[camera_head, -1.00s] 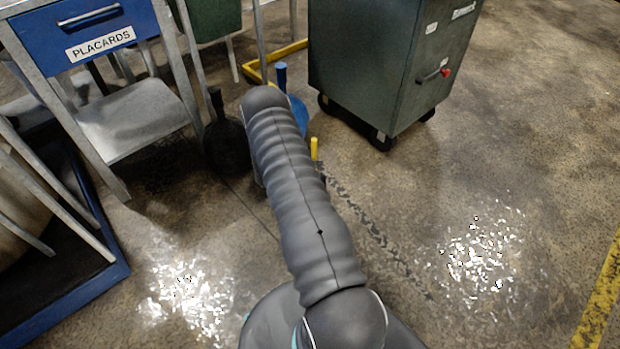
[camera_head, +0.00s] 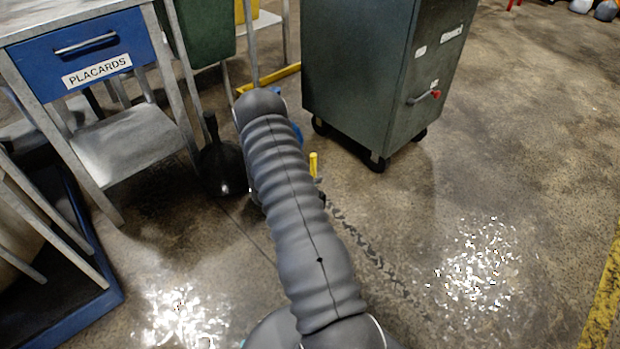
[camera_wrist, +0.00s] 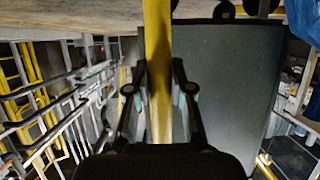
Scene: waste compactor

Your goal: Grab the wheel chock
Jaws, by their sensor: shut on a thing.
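The wheel chock shows as a long yellow piece (camera_wrist: 158,60) running down the middle of the wrist view, between the fingers of my gripper (camera_wrist: 159,88). The fingers are closed in on its two sides, and its lower end is hidden behind the gripper's dark body. In the head view, a small upright yellow piece (camera_head: 313,164) shows just right of my arm, probably part of the same chock. My gripper itself is hidden behind my arm there.
A dark green wheeled cabinet (camera_head: 357,75) stands close behind, to the right. A black flask-like object with a neck (camera_head: 223,168) stands left of my arm, near a metal table with a blue PLACARDS drawer (camera_head: 85,58). The floor at right is open.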

